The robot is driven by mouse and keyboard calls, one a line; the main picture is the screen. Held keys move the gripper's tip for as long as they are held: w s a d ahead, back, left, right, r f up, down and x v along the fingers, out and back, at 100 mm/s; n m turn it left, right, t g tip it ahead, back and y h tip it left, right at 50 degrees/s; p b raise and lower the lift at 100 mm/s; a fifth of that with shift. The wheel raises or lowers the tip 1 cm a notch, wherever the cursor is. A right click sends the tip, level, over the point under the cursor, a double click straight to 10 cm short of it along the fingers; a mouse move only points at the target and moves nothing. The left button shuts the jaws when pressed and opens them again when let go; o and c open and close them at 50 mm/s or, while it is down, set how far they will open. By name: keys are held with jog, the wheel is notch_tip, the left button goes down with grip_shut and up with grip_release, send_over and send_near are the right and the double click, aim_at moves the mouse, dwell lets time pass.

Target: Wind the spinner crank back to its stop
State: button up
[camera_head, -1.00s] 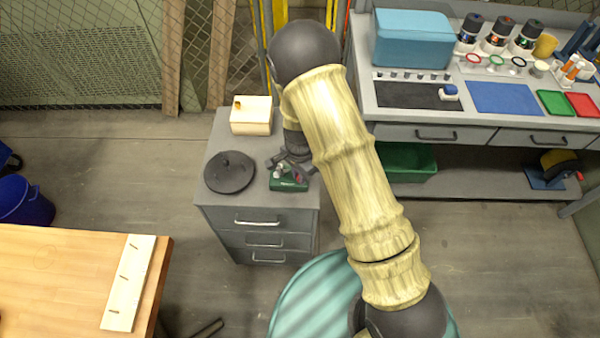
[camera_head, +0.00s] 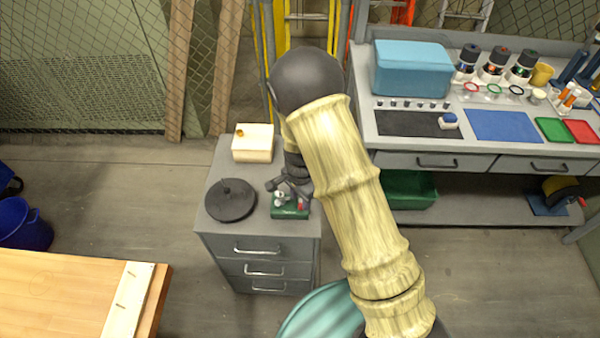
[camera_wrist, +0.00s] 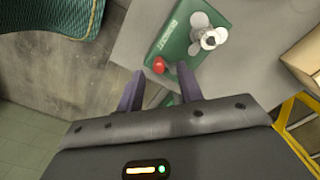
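The spinner is a small green box (camera_head: 290,212) on the grey drawer cabinet. In the wrist view, the green box (camera_wrist: 188,35) carries a white lobed rotor (camera_wrist: 205,30) with a grey hub. A red crank knob (camera_wrist: 159,66) sits at its near edge; the knob also shows in the head view (camera_head: 303,204). My gripper (camera_wrist: 160,78) is open, its two purple fingers pointing at the box. The knob lies near the gap between the fingertips, and nothing is held. Whether either finger touches the knob cannot be told. The crank's stop cannot be made out.
The cabinet top (camera_head: 228,166) also holds a round black lid-like disc (camera_head: 231,200) and a cream box (camera_head: 252,143). A workbench (camera_head: 480,140) stands to the right, a wooden table (camera_head: 60,290) at lower left. Bare floor (camera_head: 110,195) lies between table and cabinet.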

aim_at(300, 204)
notch_tip(300, 204, up, 15)
dwell(0.3)
dwell(0.5)
jog(key=s+d+r+n+t, duration=0.1)
jog(key=s+d+r+n, duration=0.1)
jog(key=s+d+n, duration=0.1)
jog(key=s+d+r+n, duration=0.2)
jog(key=s+d+n, duration=0.1)
jog(key=s+d, duration=0.3)
jog(key=s+d+r+n+t+p, duration=0.1)
jog(key=s+d+r+n, duration=0.1)
jog(key=d, duration=0.4)
jog(key=shift+s+d+r+n+t, duration=0.35)
jog(key=shift+s+n, duration=0.45)
jog(key=shift+s, duration=0.35)
jog(key=shift+w, duration=0.2)
jog(key=shift+s+a, duration=0.15)
dwell(1.1)
